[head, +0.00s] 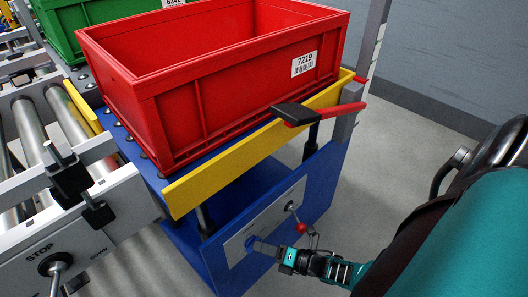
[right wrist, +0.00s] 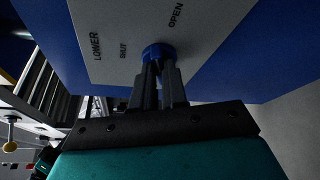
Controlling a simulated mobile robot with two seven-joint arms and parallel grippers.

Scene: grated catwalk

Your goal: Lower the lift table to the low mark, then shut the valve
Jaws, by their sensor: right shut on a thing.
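The blue lift table (head: 318,190) has a yellow front edge (head: 225,165) and carries a red crate. A grey panel (head: 236,243) on its front also shows in the right wrist view (right wrist: 110,55), with the words LOWER, SHUT and OPEN. My right gripper (head: 268,248) is shut on the valve's blue knob (right wrist: 158,51) at this panel; its fingers (right wrist: 159,72) meet the knob below the lettering. A small lever with a red ball (head: 301,227) sits beside it. A grey post (head: 373,45) has red marks, but I cannot tell which is the low mark. My left gripper is not in view.
The red crate (head: 240,92) is labelled 7219. A handle (head: 300,114) with red and black parts projects at the yellow edge. A roller conveyor (head: 60,120) with a STOP panel (head: 90,225) stands at left, a green crate (head: 75,30) behind. Bare floor lies right.

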